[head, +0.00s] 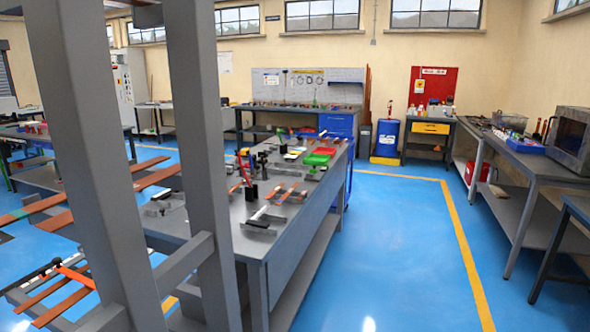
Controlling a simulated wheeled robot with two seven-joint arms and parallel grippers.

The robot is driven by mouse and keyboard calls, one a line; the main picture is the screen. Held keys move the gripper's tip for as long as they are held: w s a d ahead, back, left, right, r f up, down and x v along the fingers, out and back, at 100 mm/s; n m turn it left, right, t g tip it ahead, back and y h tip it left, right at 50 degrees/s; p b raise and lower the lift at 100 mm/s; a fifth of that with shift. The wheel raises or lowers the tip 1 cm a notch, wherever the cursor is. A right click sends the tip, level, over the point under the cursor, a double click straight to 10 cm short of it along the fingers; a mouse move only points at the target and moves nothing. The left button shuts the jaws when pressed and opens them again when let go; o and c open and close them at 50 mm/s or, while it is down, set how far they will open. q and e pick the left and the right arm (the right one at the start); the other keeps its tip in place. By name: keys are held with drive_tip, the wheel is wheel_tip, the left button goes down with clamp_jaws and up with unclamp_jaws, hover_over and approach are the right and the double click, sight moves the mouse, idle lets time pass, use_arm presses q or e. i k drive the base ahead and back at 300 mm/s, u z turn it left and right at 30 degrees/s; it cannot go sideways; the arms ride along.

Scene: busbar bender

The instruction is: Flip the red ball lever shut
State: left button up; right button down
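A thin red lever (243,168) stands tilted on a small black fixture (251,192) on the long grey workbench (240,211). It is small here, and I cannot make out a ball on it or tell if it is the task's lever. An orange-red handle (73,274) shows at the lower left, by copper-coloured bars on a rack. I cannot tell what it belongs to. Neither of my grippers is in view.
Grey upright posts (88,150) stand close in front and hide part of the left side. Copper-coloured bars (75,220) stick out at left. Open blue floor (400,240) lies right of the workbench. A grey table (540,165) stands along the right wall.

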sight(246, 165)
drive_tip(key=z, duration=0.4)
drive_tip(key=k, duration=0.45)
drive_tip(key=z, duration=0.5)
drive_tip(key=i, duration=1.3)
drive_tip(key=u, duration=0.5)
drive_tip(key=i, duration=1.55)
drive_tip(key=u, duration=1.75)
drive_tip(key=i, duration=0.55)
drive_tip(key=u, duration=0.35)
